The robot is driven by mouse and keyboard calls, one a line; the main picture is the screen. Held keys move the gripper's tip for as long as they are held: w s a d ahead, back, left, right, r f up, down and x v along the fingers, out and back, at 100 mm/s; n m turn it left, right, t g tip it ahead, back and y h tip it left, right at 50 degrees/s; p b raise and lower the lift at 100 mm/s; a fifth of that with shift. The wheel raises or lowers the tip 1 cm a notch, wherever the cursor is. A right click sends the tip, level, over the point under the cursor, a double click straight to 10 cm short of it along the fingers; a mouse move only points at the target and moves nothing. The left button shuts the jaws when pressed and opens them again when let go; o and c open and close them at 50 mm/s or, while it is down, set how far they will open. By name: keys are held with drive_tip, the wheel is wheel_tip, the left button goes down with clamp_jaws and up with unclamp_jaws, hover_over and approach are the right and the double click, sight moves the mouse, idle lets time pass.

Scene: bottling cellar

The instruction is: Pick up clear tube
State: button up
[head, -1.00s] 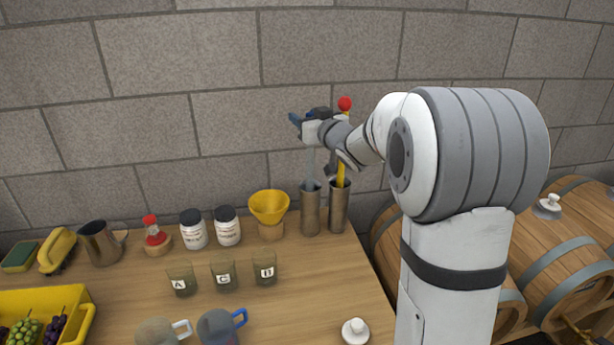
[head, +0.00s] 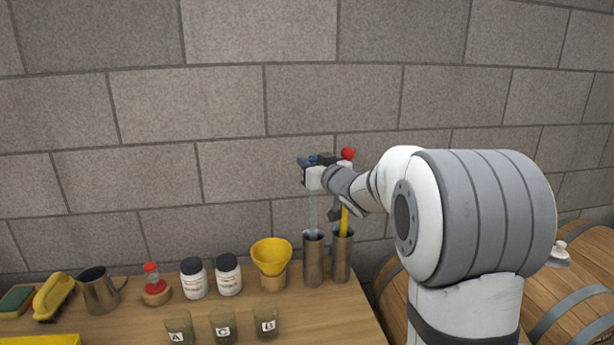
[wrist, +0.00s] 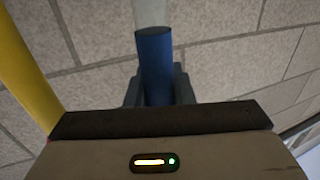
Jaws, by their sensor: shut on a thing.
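The clear tube (head: 312,214) stands about upright in the head view, its lower end inside the left metal cylinder (head: 313,262). Its upper part has a blue section (wrist: 154,62), seen in the wrist view with the clear length beyond it. My gripper (head: 312,175) is shut on the tube at the blue section, above the cylinder. In the wrist view the grey fingers of my gripper (wrist: 157,92) lie on both sides of the blue section. The tube's lower end is hidden in the cylinder.
A yellow rod (head: 344,222) with a red ball on top stands in the right metal cylinder (head: 342,260), close beside my gripper. A yellow funnel (head: 271,257), two white jars and lettered cups stand to the left. Barrels (head: 583,280) are at the right. The wall is behind.

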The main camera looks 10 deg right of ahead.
wheel_tip(320, 180, up, 17)
drive_tip(key=p, duration=0.4)
drive_tip(key=shift+p, duration=0.35)
drive_tip(key=shift+r+p, duration=0.15)
drive_tip(key=shift+p, duration=0.3)
drive_tip(key=shift+s, duration=0.1)
